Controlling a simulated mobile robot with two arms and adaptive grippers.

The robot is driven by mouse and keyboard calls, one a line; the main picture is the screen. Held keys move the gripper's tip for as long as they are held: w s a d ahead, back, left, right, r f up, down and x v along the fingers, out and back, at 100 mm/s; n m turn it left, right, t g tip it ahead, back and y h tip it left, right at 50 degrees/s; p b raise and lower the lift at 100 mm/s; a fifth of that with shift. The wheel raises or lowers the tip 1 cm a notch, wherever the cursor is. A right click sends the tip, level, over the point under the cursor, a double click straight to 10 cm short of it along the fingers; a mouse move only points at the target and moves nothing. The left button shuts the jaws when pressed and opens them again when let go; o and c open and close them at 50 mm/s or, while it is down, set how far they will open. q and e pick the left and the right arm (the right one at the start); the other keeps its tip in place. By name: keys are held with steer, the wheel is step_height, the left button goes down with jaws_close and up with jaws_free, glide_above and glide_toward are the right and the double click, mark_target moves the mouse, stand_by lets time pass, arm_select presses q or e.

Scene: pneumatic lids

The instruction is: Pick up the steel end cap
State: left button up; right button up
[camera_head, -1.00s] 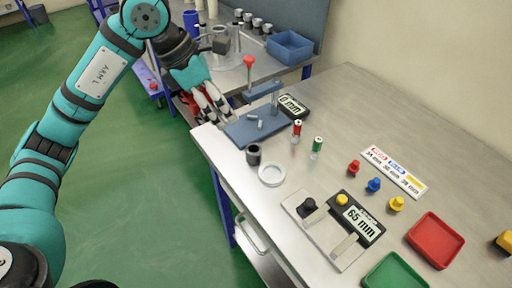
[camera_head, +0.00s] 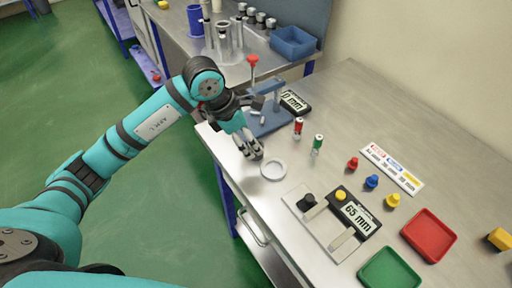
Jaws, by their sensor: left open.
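My left gripper (camera_head: 252,152) is open, fingers pointing down over the near-left part of the steel bench (camera_head: 330,130). It is just left of a white ring (camera_head: 273,169) lying flat. A dark, hollow cup-like piece that stood here earlier is hidden by the gripper; I cannot tell whether the fingers touch it. It may be the steel end cap, but its name cannot be read from its look. Small light metal pieces (camera_head: 256,114) lie on the blue press base behind the gripper. My right gripper is not in view.
A blue press with a red knob (camera_head: 253,60) stands behind the gripper. Red-topped (camera_head: 298,127) and green-topped (camera_head: 317,143) small cylinders stand to its right. A 65 mm gauge (camera_head: 356,213), coloured knobs, a red tray (camera_head: 429,236) and a green tray (camera_head: 388,269) lie nearer.

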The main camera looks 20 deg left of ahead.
arm_select(q)
steer(key=shift+x, duration=1.75)
steer(key=shift+s+d+r, duration=0.1)
steer(key=shift+d, duration=0.05)
jaws_close()
